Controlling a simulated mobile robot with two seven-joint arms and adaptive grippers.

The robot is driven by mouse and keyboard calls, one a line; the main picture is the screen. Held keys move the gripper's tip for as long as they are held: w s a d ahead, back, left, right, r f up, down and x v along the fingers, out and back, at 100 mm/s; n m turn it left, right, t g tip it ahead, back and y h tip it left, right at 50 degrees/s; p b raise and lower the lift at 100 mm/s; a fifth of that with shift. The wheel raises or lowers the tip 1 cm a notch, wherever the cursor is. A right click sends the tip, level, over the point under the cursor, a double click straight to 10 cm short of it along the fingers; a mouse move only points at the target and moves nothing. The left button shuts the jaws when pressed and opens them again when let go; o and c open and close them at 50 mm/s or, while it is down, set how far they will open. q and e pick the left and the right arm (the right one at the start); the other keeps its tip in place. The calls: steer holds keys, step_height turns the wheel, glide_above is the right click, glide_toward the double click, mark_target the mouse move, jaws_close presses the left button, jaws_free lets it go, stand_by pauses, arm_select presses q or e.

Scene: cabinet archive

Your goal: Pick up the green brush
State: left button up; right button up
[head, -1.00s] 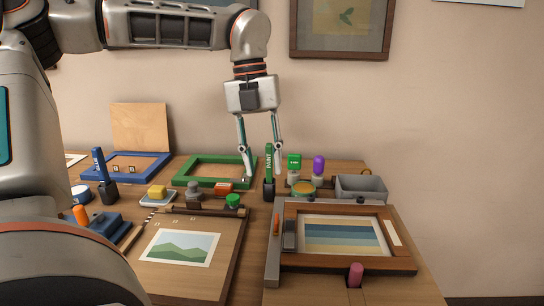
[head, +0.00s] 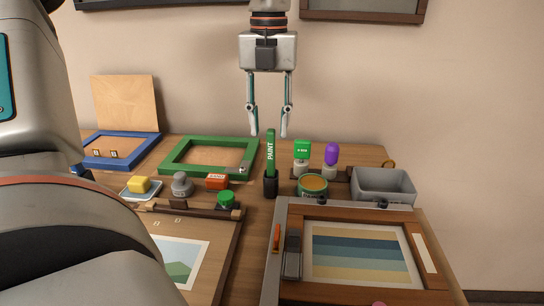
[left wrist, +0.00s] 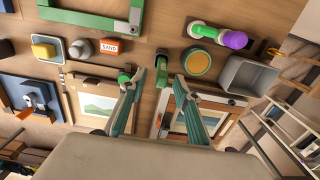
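The green brush (head: 270,152), marked PAINT, stands upright in a small dark holder (head: 270,186) near the middle of the table. My left gripper (head: 268,134) is open and empty, pointing down. In the head view its fingertips flank the brush's top end, one on each side. In the left wrist view the brush (left wrist: 161,70) shows between the two open fingers of the left gripper (left wrist: 152,79). Whether the fingertips reach down beside the brush or stay above or behind it, I cannot tell. My right gripper is not in view.
A green frame (head: 205,142) lies left of the brush. A green-labelled item (head: 302,150), a purple-topped item (head: 331,154), a round tin (head: 313,185) and a grey bin (head: 384,186) stand to the right. A wooden framed screen (head: 430,252) lies in front.

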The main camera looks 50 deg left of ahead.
mark_target(271, 145)
arm_select(q)
steer(key=f, duration=0.5)
steer(key=shift+d+f, duration=0.2)
steer(key=shift+d, duration=0.05)
jaws_close()
